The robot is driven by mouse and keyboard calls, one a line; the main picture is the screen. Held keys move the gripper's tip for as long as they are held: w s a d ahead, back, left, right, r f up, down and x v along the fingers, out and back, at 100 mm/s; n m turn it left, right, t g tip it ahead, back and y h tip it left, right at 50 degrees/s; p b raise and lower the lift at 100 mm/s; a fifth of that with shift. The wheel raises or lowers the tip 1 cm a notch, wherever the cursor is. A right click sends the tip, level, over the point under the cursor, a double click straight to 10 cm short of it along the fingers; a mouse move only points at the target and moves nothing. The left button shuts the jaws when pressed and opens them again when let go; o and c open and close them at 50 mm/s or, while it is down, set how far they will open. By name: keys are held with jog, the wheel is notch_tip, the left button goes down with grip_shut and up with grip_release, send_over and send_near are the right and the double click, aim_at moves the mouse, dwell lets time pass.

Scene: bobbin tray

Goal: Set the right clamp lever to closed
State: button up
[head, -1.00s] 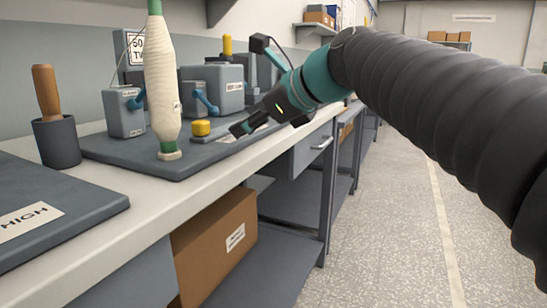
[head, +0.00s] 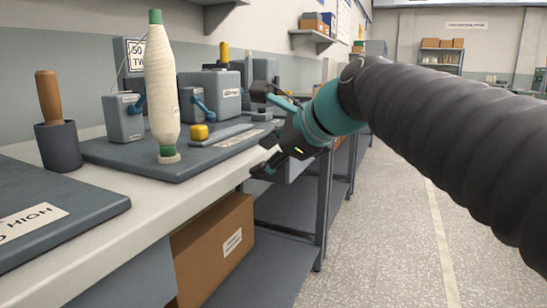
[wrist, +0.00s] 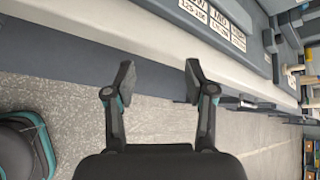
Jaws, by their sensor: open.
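The right clamp lever (head: 203,107) is a blue handle on the front of a grey block (head: 218,92), behind and right of the white bobbin (head: 162,90). It slants down to the right. A similar blue lever (head: 138,102) is on the smaller grey block (head: 122,118) to the left, partly hidden by the bobbin. My gripper (head: 264,155) is open and empty, off the bench's front edge, to the right of the levers and apart from them. In the wrist view its two fingers (wrist: 158,82) are spread, with only floor and bench edge between and beyond them.
The blocks and bobbin stand on a dark grey tray (head: 135,155) with a yellow knob (head: 199,132). A wooden-handled tool (head: 48,98) stands in a dark cup (head: 58,146) at left. A cardboard box (head: 212,250) sits under the bench. The floor (head: 380,230) at right is clear.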

jog(key=shift+n, duration=1)
jog(key=s+d+f+n+g+h, duration=0.1)
jog(key=s+d+f+n+h, duration=0.15)
jog(key=f+n, duration=0.3)
jog(key=s+d+f+n+h, duration=0.1)
jog(key=d+f+n, duration=0.3)
jog(key=f, duration=0.3)
jog(key=s+d+f+n+g+h+p, duration=0.1)
jog(key=s+d+f+n+h+p, duration=0.3)
jog(key=s+d+f, duration=0.8)
jog(key=s+n, duration=0.2)
jog(key=s, duration=0.2)
jog(key=shift+d+f+h, duration=0.15)
jog(key=shift+f+h, duration=0.05)
jog(key=shift+h, duration=0.15)
jog(key=shift+d+r, duration=0.1)
jog(key=shift+r, duration=0.2)
jog(key=shift+c, duration=1.3)
jog(key=shift+d, duration=0.25)
